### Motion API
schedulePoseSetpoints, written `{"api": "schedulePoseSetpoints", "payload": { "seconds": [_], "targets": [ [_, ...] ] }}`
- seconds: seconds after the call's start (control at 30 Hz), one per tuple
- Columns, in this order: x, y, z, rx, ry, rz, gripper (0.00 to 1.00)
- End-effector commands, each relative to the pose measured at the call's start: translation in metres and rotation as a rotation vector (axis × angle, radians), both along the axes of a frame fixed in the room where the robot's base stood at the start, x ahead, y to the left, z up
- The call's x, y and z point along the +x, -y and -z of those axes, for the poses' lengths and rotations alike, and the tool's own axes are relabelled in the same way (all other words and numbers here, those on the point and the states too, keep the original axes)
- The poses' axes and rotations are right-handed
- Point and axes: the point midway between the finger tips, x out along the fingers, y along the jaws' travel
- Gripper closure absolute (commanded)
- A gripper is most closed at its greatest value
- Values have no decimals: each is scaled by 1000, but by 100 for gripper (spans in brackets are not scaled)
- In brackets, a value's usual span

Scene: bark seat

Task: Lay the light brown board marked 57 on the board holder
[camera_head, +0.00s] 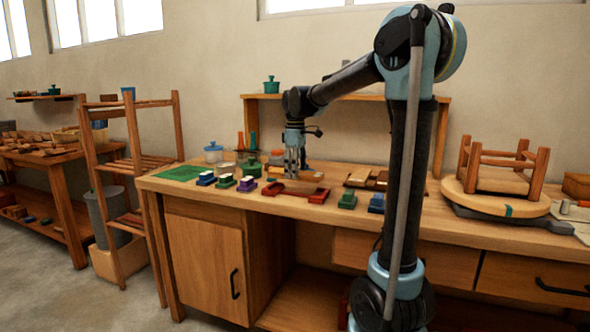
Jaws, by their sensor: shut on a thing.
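My gripper (293,172) points down over the workbench, left of the middle of the picture. It is shut on a thin light brown piece, seen only as a small sliver at the fingertips; I take it for the board, but no mark 57 can be read. More light brown and dark boards (362,177) lie to the right, partly behind my arm.
Several small coloured blocks (247,184) stand left of the holder, and a green block (347,200) and a blue one (377,203) to its right. Jars (213,152) stand behind. A green mat (182,173) lies at the left end. An upturned stool (495,185) fills the right side.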

Motion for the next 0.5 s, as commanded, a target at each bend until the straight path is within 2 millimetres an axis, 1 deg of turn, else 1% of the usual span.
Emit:
{"api": "schedulePoseSetpoints", "payload": {
  "seconds": [0.5],
  "targets": [
    [0, -1, 40, 0, 0, 1, 71]
  ]
}}
